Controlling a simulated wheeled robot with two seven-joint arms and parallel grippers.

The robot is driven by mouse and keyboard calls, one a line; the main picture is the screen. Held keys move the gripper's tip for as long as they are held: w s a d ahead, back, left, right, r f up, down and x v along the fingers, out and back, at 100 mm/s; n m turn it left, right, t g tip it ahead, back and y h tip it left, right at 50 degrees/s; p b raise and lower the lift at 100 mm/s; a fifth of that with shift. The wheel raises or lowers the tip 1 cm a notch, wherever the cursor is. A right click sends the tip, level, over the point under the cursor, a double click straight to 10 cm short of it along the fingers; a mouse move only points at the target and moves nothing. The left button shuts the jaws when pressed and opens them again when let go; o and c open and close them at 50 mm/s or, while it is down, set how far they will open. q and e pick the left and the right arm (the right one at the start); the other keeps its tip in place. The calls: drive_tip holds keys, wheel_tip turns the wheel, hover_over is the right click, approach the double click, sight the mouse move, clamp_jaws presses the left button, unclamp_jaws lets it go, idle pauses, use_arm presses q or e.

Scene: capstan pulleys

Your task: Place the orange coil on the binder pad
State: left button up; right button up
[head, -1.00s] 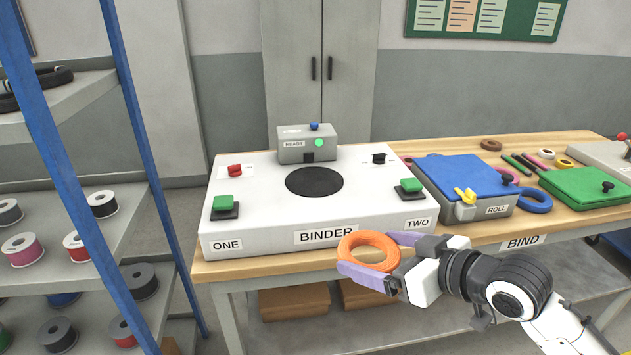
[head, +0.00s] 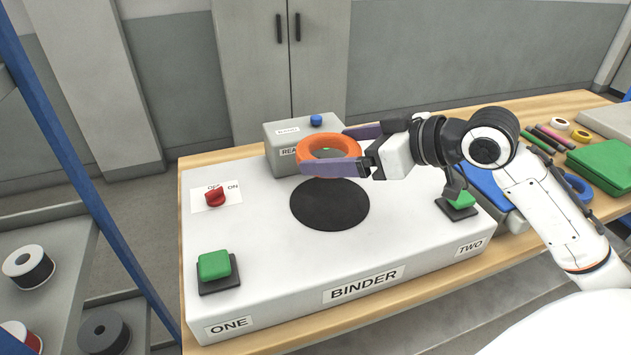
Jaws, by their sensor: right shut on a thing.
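The orange coil (head: 318,166) is a thick ring held in the air over the far part of the binder. My right gripper (head: 345,148) is shut on the coil, its purple fingers on either side of the ring at its right. The binder pad (head: 329,212) is a round black disc on the white binder top (head: 265,255). The coil appears above the pad's far edge, with a gap that I cannot judge exactly. My left gripper is not in view.
A grey box (head: 285,141) with a blue button stands behind the pad. Green buttons sit at the binder's front left (head: 214,265) and right (head: 461,200). A red switch (head: 215,196) is at the left.

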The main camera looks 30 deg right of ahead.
hover_over(338, 204)
wheel_tip(338, 204, down, 5)
drive_tip(key=shift+r, duration=0.1)
drive_tip(key=shift+f+b, duration=0.4)
drive_tip(key=shift+f, duration=1.75)
drive_tip(key=o, duration=0.9)
drive_tip(key=shift+f, duration=0.1)
drive_tip(key=v, duration=1.2)
drive_tip(key=shift+a, duration=0.1)
